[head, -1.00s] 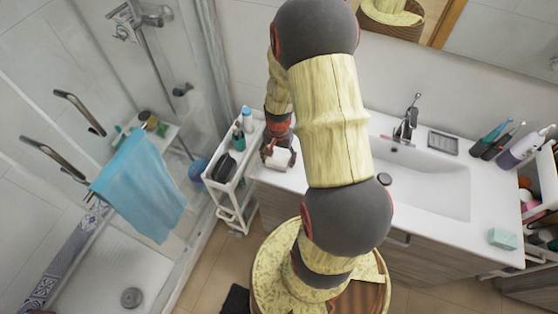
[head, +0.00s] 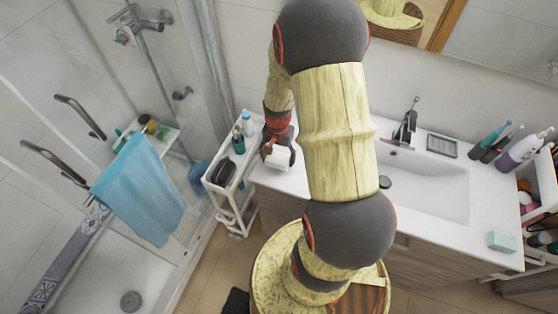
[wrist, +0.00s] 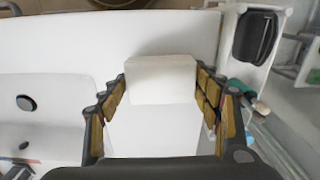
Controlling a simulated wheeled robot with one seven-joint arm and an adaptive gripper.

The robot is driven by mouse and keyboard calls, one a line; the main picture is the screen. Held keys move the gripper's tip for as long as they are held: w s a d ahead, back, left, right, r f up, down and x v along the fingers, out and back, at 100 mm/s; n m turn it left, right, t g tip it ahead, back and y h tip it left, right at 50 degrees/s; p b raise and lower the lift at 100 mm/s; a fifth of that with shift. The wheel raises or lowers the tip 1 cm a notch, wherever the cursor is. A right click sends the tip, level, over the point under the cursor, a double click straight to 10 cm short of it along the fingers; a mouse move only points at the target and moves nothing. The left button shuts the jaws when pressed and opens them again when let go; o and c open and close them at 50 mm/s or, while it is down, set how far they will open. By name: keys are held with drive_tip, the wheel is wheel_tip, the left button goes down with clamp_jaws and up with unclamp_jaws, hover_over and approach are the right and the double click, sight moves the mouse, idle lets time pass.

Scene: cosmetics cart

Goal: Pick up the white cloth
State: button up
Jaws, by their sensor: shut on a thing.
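The white cloth (wrist: 160,80) looks like a pale, block-shaped bundle between the fingers in the wrist view. My gripper (wrist: 162,100) is shut on it, with a finger against each side. In the head view the cloth (head: 278,158) shows as a small white shape at the tip of my gripper (head: 276,150), over the left end of the white sink counter (head: 285,183). How far it is above the counter is hard to tell. My arm hides part of the counter.
A narrow white cart (head: 232,187) with bottles and a black item (head: 223,172) stands left of the counter. The sink basin (head: 430,185) and faucet (head: 405,127) are to the right. A blue towel (head: 140,190) hangs further left by the shower.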

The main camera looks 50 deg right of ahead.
drive_tip(key=s+a+r+p, duration=0.1)
drive_tip(key=s+a+r, duration=0.1)
drive_tip(key=s+r, duration=0.7)
drive_tip(key=s, duration=0.4)
drive_tip(key=shift+s+a+r, duration=0.25)
drive_tip(key=shift+s+r, duration=0.1)
drive_tip(key=o, duration=0.5)
drive_tip(key=c, duration=0.4)
drive_tip(key=shift+c, duration=0.3)
